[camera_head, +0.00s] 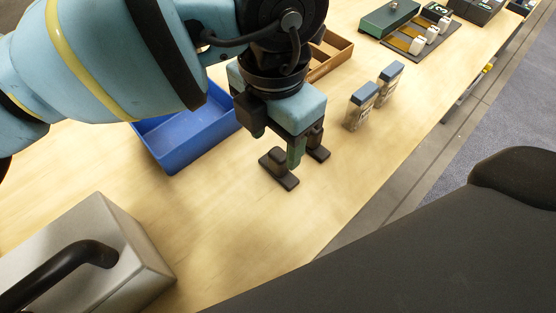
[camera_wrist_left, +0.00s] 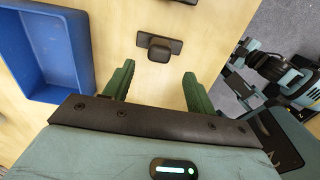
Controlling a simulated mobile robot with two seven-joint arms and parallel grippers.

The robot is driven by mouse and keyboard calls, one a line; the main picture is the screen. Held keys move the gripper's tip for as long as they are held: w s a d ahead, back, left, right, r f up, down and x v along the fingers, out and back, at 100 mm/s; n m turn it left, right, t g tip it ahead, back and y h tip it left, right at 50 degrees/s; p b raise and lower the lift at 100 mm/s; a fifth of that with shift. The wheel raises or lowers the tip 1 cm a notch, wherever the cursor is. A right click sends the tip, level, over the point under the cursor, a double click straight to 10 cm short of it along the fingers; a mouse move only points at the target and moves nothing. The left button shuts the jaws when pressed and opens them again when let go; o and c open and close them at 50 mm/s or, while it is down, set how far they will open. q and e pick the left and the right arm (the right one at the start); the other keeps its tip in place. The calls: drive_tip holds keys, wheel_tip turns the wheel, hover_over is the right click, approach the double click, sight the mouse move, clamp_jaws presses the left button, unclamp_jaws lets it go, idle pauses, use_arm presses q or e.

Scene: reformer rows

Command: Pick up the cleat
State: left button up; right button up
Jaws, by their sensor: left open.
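The cleat (camera_head: 279,169) is a small dark piece with a flat base and a raised block, lying on the light wooden table. In the left wrist view the cleat (camera_wrist_left: 158,47) lies beyond the fingertips, roughly centred between them. My left gripper (camera_head: 294,154) points down just above and beside it, open and empty. Both green fingers show apart in the left wrist view (camera_wrist_left: 158,82); in the head view one is largely hidden. A second dark piece (camera_head: 318,152) stands close by, partly hidden behind the gripper. My right gripper is not in view.
A blue bin (camera_head: 168,160) stands beside my left gripper, a brown tray (camera_head: 336,62) behind it. Two blue-capped containers (camera_head: 360,108) (camera_head: 390,84) stand to the right. A grey box (camera_head: 128,238) with a black handle is front left. Table between box and cleat is clear.

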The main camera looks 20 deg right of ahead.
sight(279, 153)
use_arm(q)
drive_tip(key=shift+f, duration=0.25)
drive_tip(key=shift+w+d+f, duration=0.1)
drive_tip(key=shift+d+f, duration=0.05)
drive_tip(key=shift+f, duration=0.6)
drive_tip(key=shift+w+d+f, duration=0.1)
drive_tip(key=shift+f, duration=0.7)
drive_tip(key=shift+w+d+f, duration=0.1)
drive_tip(key=shift+d+f, duration=0.05)
drive_tip(key=shift+f, duration=0.6)
drive_tip(key=c, duration=1.1)
drive_tip(key=shift+o, duration=0.2)
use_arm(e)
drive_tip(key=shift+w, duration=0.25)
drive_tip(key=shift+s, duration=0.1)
use_arm(q)
drive_tip(key=shift+r, duration=0.15)
